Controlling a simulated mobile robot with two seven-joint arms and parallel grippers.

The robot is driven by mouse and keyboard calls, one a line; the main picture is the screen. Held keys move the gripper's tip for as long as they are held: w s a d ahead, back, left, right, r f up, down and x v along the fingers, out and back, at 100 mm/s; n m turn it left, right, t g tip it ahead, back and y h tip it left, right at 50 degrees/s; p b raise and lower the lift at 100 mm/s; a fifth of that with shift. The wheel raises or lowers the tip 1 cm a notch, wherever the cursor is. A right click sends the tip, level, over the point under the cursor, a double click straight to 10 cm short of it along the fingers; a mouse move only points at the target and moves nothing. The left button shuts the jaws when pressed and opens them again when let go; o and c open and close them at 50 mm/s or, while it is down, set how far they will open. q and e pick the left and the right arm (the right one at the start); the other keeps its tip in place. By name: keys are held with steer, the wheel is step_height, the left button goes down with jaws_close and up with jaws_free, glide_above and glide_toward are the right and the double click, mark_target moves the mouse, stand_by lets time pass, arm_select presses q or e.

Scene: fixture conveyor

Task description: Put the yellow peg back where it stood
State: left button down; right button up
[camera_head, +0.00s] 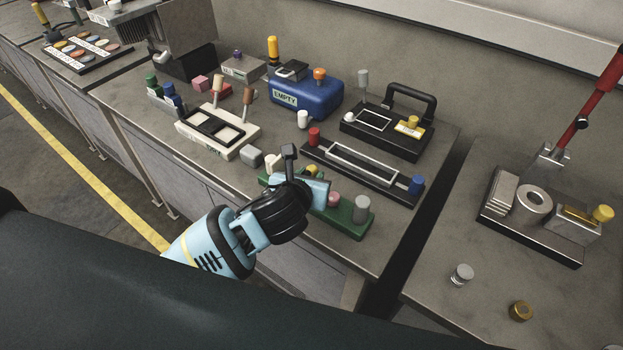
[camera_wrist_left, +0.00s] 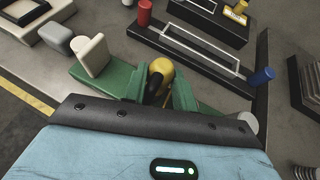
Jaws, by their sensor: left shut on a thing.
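My left gripper (camera_head: 303,172) reaches in from the left over the green board (camera_head: 349,226). It is shut on the yellow peg (camera_head: 312,169), whose rounded top also shows in the left wrist view (camera_wrist_left: 163,68). The green board (camera_wrist_left: 90,77) lies below the gripper in the wrist view. A cream piece (camera_head: 272,160), a pink peg (camera_head: 333,198) and a grey cylinder (camera_head: 362,206) stand on the board. The peg's lower end and the board under it are hidden by the gripper, so I cannot tell whether they touch. My right gripper is not in view.
A black rack (camera_head: 388,186) with a red peg (camera_head: 314,137) and a blue peg (camera_head: 416,185) lies just behind the green board. A grey block (camera_head: 251,157) and a cream tray (camera_head: 246,148) are to the left. The front right table corner is clear.

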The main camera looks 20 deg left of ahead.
arm_select(q)
steer(key=shift+r, duration=2)
